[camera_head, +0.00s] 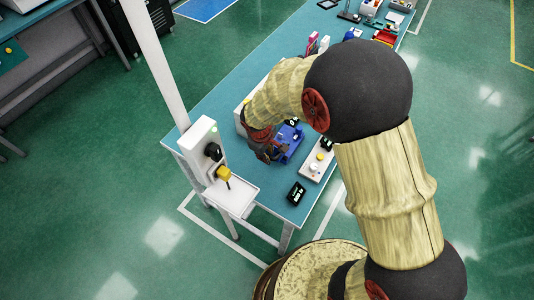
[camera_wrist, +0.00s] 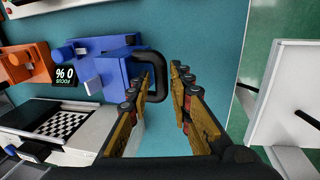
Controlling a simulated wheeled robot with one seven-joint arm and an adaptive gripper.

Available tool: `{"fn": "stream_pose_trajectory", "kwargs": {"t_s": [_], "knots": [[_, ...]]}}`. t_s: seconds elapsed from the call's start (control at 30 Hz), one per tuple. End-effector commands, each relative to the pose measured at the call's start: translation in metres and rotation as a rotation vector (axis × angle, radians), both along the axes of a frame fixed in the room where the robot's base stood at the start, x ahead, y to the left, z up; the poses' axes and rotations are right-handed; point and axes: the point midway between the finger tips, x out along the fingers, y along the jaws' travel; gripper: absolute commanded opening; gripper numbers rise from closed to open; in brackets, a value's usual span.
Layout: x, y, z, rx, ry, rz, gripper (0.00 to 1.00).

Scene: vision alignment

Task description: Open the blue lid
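A blue lid-like part (camera_wrist: 112,68) with a black loop handle (camera_wrist: 161,62) sits left of centre in the wrist view. The blue part also shows on the table in the head view (camera_head: 291,136), partly covered by my arm. My gripper (camera_wrist: 158,76) is open, with its fingers spread on either side of the handle's right part. I cannot tell whether a finger touches the handle. In the head view my gripper (camera_head: 266,150) is low over the table, just left of the blue part, and its fingertips are hard to make out.
An orange device (camera_wrist: 26,62), a "0 % FOCUS" display (camera_wrist: 65,78) and a checkerboard target (camera_wrist: 62,125) lie left in the wrist view. A small black display (camera_head: 296,193) lies on the near table (camera_head: 262,192).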

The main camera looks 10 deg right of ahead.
Motion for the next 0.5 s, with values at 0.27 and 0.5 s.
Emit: {"fn": "stream_pose_trajectory", "kwargs": {"t_s": [0.27,0.5], "knots": [[0.0,0.001,0.003,0.001,-0.001,0.0,0.21],[-0.005,0.006,0.038,0.002,-0.004,0.001,0.21]]}}
